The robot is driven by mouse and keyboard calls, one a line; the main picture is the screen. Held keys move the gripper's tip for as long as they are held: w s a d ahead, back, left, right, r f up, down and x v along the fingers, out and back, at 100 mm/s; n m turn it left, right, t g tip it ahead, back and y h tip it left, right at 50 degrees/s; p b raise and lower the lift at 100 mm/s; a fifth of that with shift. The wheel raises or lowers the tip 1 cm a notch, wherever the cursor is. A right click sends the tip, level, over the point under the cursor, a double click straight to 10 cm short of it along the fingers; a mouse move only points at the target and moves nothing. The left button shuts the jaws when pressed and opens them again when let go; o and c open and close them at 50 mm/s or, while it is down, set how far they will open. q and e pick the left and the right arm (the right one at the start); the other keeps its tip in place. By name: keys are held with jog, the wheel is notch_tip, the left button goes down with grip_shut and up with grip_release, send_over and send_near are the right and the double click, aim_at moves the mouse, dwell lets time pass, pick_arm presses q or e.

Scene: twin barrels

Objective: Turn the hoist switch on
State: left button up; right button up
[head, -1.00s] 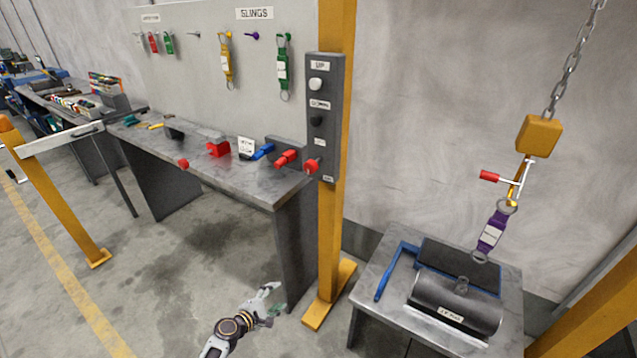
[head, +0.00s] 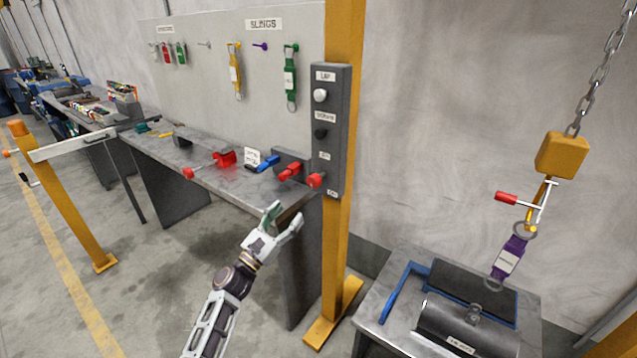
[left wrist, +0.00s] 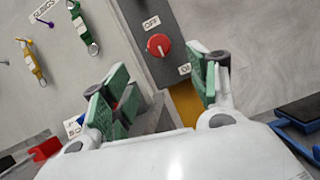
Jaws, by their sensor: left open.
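The hoist switch is a red rotary knob (head: 316,180) low on a dark grey control box (head: 330,125) fixed to a yellow post. In the left wrist view the red knob (left wrist: 164,48) has a raised grip and sits between labels reading OFF and, at lower right, ON. My left gripper (head: 283,217) is open and empty in front of the bench edge, below and left of the knob. In the left wrist view its green-padded fingers (left wrist: 160,95) are spread apart below the knob, not touching it. My right gripper is not in view.
The box also carries a white button (head: 320,95) and a dark button (head: 320,133). A bench (head: 215,180) with red and blue handles stands left of the post. A yellow hook block (head: 561,155) with a purple sling (head: 508,258) hangs at right above a dark cylinder (head: 470,325).

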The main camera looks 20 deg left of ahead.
aim_at(311, 184)
pick_arm(q)
jog(key=shift+r, duration=0.15)
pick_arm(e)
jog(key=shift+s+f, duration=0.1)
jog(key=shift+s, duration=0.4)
pick_arm(q)
jog(key=shift+p+x, duration=0.55)
jog(key=shift+x, duration=4.4)
jog(key=shift+p+x, duration=0.3)
jog(key=shift+x, duration=1.6)
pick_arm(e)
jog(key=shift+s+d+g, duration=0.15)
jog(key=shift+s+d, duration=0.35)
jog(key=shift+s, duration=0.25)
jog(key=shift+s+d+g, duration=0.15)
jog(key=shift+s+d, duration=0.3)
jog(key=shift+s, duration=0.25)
pick_arm(q)
jog(key=shift+c, duration=0.3)
